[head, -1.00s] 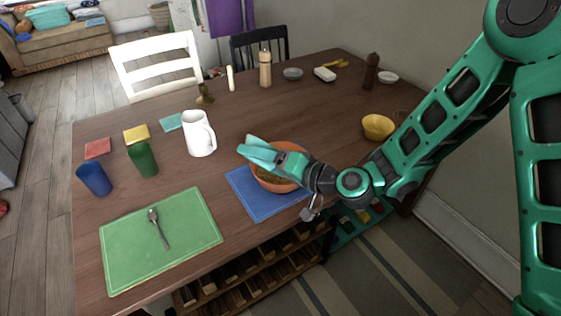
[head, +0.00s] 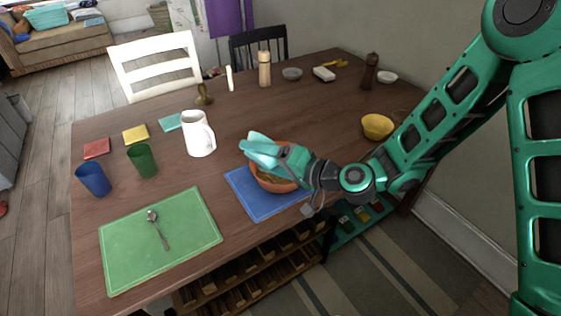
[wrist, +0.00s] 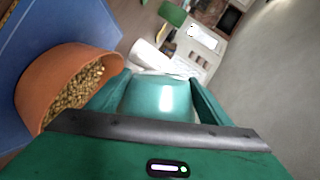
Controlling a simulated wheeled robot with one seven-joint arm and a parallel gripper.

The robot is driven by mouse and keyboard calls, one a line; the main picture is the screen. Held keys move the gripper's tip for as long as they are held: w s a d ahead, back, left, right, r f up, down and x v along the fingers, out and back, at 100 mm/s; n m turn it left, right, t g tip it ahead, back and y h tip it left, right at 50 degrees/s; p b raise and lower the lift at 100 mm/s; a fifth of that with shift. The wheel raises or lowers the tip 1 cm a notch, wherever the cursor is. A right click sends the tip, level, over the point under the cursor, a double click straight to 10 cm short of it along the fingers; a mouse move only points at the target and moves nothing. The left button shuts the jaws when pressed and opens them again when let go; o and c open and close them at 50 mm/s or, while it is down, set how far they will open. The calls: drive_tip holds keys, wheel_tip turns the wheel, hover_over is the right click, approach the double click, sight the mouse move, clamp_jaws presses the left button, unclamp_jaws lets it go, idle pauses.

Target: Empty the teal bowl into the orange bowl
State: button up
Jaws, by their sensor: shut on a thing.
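My gripper (wrist: 152,103) is shut on the teal bowl (wrist: 158,97) and holds it tilted above the orange bowl. In the head view the teal bowl (head: 261,150) shows over the back left rim of the orange bowl (head: 278,186). The orange bowl stands upright on a blue mat (head: 243,194). In the wrist view the orange bowl (wrist: 35,85) holds many small brown pellets (wrist: 75,95). The inside of the teal bowl is hidden, so I cannot tell whether anything is left in it.
A white pitcher (head: 199,135) stands left of the bowls. A green mat (head: 190,225) with a spoon (head: 158,229) lies at the front left. A yellow bowl (head: 377,127) stands to the right, near my arm. The table behind the bowls is largely clear.

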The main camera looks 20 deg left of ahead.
drive_tip(key=shift+w+d+f+m, duration=0.1)
drive_tip(key=shift+w+f+m, duration=0.1)
drive_tip(key=shift+m, duration=0.3)
drive_tip(key=shift+w+f, duration=0.1)
drive_tip(key=shift+w, duration=0.1)
idle(0.3)
drive_tip(key=shift+w+d+f+m+g+y, duration=0.15)
drive_tip(key=shift+w+d+m+g, duration=0.05)
drive_tip(key=shift+w+m, duration=0.2)
drive_tip(key=shift+w+d+f+m+g+y, duration=0.1)
drive_tip(key=shift+w+d+m+g+y, duration=0.15)
drive_tip(key=shift+w, duration=0.2)
drive_tip(key=shift+w+r+m+p, duration=0.35)
drive_tip(key=shift+m+p, duration=0.25)
drive_tip(key=shift+m, duration=0.25)
idle(0.6)
